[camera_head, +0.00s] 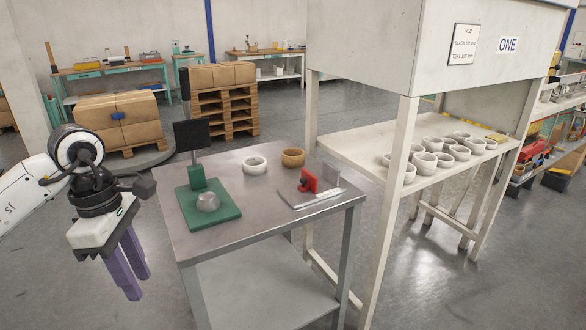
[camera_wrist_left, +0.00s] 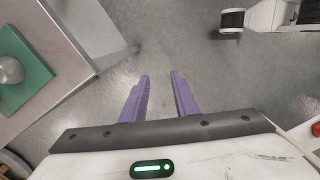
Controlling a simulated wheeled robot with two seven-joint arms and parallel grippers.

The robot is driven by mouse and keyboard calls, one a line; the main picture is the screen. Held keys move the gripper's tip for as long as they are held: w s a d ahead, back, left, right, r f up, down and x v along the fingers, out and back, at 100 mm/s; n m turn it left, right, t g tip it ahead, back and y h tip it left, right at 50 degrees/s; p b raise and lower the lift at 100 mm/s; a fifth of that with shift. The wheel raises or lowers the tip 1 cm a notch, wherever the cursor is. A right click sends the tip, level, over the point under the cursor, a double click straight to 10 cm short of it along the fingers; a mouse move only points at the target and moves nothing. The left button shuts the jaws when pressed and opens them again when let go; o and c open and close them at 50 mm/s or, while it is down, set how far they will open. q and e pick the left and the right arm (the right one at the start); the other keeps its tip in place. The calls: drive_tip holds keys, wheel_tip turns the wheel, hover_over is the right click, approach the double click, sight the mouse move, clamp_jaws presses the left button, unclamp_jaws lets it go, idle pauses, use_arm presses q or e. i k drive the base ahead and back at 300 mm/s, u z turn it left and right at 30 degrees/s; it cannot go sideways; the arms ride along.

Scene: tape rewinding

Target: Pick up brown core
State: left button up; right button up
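The brown core (camera_head: 292,157) is a short brown ring lying flat near the back of the grey metal table (camera_head: 250,218). A white core (camera_head: 254,165) lies just left of it, with a small gap. My left gripper (camera_head: 134,280) hangs left of the table with its purple fingers pointing down. The fingers also show in the left wrist view (camera_wrist_left: 160,95), apart and with only floor between them. It is well away from the brown core. My right gripper is not in view.
On the table stand a green base with a grey knob (camera_head: 208,202), a dark upright panel (camera_head: 191,134) and a red device on a metal plate (camera_head: 308,180). A white shelf (camera_head: 350,152) at right holds several white cores. Stacked boxes (camera_head: 120,118) stand behind.

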sight(293, 158)
drive_tip(key=z, duration=0.95)
drive_tip(key=i, duration=2)
drive_tip(key=u, duration=0.8)
drive_tip(key=i, duration=0.3)
drive_tip(key=u, duration=0.1)
